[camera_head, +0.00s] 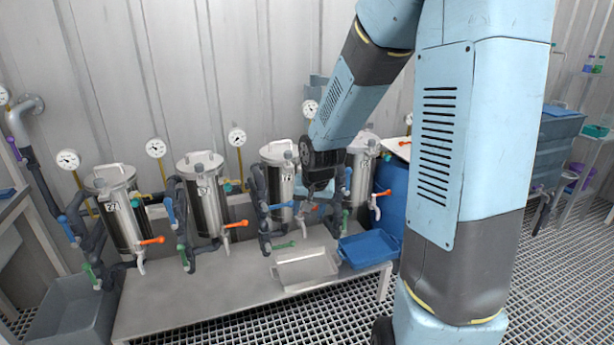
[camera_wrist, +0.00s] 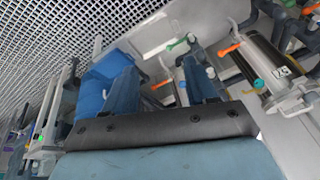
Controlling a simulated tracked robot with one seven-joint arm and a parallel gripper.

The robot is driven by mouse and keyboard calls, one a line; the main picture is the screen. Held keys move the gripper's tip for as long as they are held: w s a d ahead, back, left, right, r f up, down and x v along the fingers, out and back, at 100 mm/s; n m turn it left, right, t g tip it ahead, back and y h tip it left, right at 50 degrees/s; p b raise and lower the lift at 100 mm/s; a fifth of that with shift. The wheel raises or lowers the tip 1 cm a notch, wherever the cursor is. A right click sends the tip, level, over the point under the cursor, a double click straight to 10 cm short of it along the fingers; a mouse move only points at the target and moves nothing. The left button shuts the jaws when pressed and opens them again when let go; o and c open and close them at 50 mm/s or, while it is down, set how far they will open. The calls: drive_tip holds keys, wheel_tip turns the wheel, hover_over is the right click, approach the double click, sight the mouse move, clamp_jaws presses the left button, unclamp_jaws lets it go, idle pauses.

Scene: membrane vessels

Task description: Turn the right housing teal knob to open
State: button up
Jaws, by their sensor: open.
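Several steel housings stand in a row on the bench. The right housing (camera_head: 362,172) is partly hidden behind my arm in the head view. A small teal knob (camera_head: 387,157) shows at its upper right side. My gripper (camera_head: 318,190) hangs in front of the gap between this housing and the steel housing (camera_head: 279,172) to its left. In the wrist view my gripper (camera_wrist: 160,82) is open, with its two blue fingers apart and no knob between them. A teal knob (camera_wrist: 282,74) on a housing shows at the right of that view; I cannot tell which housing it is.
Orange-handled taps and dark pipes with blue and green handles stick out in front of the housings. A metal tray (camera_head: 304,270) and a blue tray (camera_head: 367,248) lie on the bench (camera_head: 200,300). A blue barrel (camera_head: 393,195) stands right of the right housing.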

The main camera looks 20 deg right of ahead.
drive_tip(key=w+a+f+m+t+y, duration=0.2)
drive_tip(key=w+a+f+m+y, duration=0.15)
drive_tip(key=w+f+m, duration=0.35)
drive_tip(key=w+a+f+m+t+y, duration=0.1)
drive_tip(key=w+a+f+m+y, duration=0.25)
drive_tip(key=f, duration=0.55)
drive_tip(key=w+d+r+m+t+h, duration=0.3)
drive_tip(key=w+d+m+t, duration=0.3)
drive_tip(key=d+m, duration=0.4)
drive_tip(key=w+d+r+m+t+h, duration=0.3)
drive_tip(key=w+d+m+t+h, duration=0.15)
drive_tip(key=d+m, duration=0.5)
drive_tip(key=shift+t+y, duration=0.25)
drive_tip(key=shift+y, duration=0.1)
drive_tip(key=w, duration=1.4)
drive_tip(key=shift+w+a+r, duration=0.15)
drive_tip(key=shift+a, duration=0.1)
drive_tip(key=shift+n, duration=0.3)
drive_tip(key=c, duration=1.1)
